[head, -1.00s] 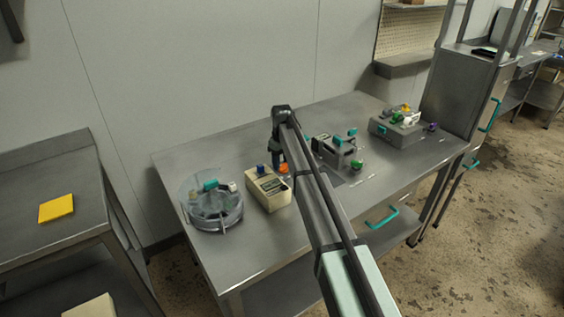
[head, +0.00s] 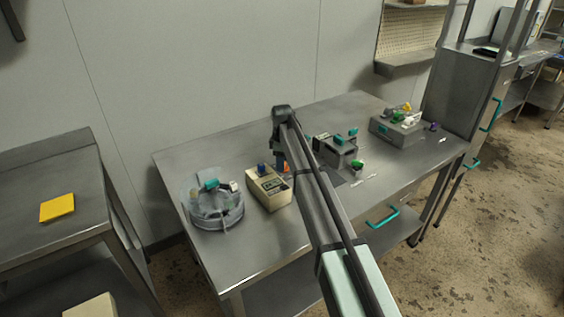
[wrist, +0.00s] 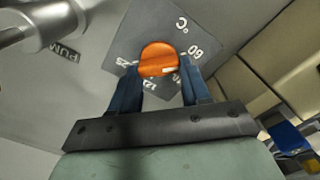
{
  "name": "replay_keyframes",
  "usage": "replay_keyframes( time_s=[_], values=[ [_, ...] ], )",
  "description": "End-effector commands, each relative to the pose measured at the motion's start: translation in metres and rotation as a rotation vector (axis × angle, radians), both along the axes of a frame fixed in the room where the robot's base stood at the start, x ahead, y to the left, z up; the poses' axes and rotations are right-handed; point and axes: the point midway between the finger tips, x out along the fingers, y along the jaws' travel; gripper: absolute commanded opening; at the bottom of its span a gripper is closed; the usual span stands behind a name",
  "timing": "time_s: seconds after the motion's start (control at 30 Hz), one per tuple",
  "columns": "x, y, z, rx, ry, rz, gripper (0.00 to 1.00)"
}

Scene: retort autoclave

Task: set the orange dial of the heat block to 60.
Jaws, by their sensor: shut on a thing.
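The orange dial (wrist: 158,58) sits on a dark grey plate (wrist: 140,32) marked °C with white numbers around it. A label that looks like 60 is at the dial's upper right; the other numbers are partly hidden by my fingers. A white mark on the dial's face lies toward its lower right, not in line with that label. My gripper (wrist: 160,80) is shut on the dial, one blue finger on each side. In the head view a bit of the orange dial (head: 286,167) shows beside my gripper; my arm hides the rest.
A cream box with a blue knob (head: 270,190) stands close to the left of my gripper. A clear round vessel (head: 215,212) is further left. Grey devices (head: 335,150) (head: 395,130) stand to the right. The bench front (head: 265,245) is clear.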

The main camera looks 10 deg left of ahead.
Motion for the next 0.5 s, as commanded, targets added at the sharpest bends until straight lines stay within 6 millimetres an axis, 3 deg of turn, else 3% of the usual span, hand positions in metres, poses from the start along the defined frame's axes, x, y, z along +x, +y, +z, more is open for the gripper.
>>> replay_keyframes(
  time_s=[0.47, 0.5],
  values=[
    [0.0003, 0.0, 0.0004, 0.0, -0.001, 0.017, 0.16],
    [0.0003, 0.0, 0.0004, 0.0, -0.001, 0.017, 0.48]
  ],
)
